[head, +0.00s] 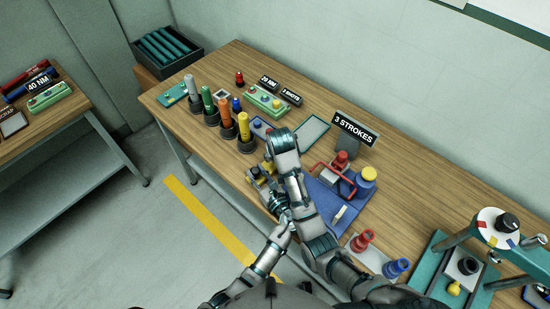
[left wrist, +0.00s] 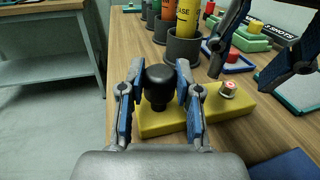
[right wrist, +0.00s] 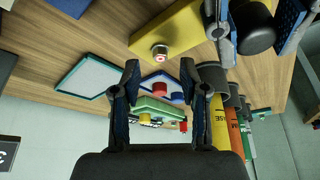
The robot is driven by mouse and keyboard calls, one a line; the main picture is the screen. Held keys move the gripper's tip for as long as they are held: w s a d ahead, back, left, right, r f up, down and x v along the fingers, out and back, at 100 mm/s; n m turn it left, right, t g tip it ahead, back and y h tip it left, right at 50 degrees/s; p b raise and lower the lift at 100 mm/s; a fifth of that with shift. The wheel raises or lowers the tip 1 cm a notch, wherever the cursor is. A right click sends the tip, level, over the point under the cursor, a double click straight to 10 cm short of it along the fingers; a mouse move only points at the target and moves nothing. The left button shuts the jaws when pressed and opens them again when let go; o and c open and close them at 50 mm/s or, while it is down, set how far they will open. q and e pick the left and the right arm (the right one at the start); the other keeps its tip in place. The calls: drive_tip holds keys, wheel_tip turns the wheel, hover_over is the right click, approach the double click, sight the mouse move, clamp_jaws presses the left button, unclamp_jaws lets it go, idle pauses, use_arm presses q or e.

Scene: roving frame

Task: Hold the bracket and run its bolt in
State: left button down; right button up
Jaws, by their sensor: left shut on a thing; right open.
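The yellow bracket (left wrist: 153,123) lies on the wooden bench near its front edge, a black knob (left wrist: 158,88) standing on one end. My left gripper (left wrist: 158,76) is shut on this knob. The bolt (left wrist: 228,88), silver with a red top, stands upright in the bracket's other end; it also shows in the right wrist view (right wrist: 160,50). My right gripper (right wrist: 158,78) is open and empty, its fingers apart near the bolt, not gripping it. In the head view my arms hide most of the bracket.
Several coloured tubes in dark cups, the orange one (head: 226,116) among them, stand behind the bracket. A green block with buttons (head: 264,100) and a grey-topped tray (head: 311,132) lie beyond. A blue mat (head: 325,205) and a "3 STROKES" sign (head: 355,130) are to the right.

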drive_tip(key=v, duration=0.3)
drive_tip(key=shift+s+r, duration=0.15)
drive_tip(key=shift+r, duration=0.2)
drive_tip(key=w+n+g, duration=0.1)
drive_tip(key=n, duration=0.3)
drive_tip(key=w+n+g+y, duration=0.1)
drive_tip(key=n, duration=0.4)
drive_tip(key=w+r+n+g+y, duration=0.1)
drive_tip(key=w+n, duration=0.1)
drive_tip(key=n, duration=0.3)
drive_tip(key=shift+r, duration=0.1)
drive_tip(key=d+r+n+g+y, duration=0.2)
drive_tip(key=d+r+n, duration=0.1)
drive_tip(key=d+n, duration=0.15)
drive_tip(key=x, duration=1.2)
drive_tip(key=shift+w+d, duration=0.25)
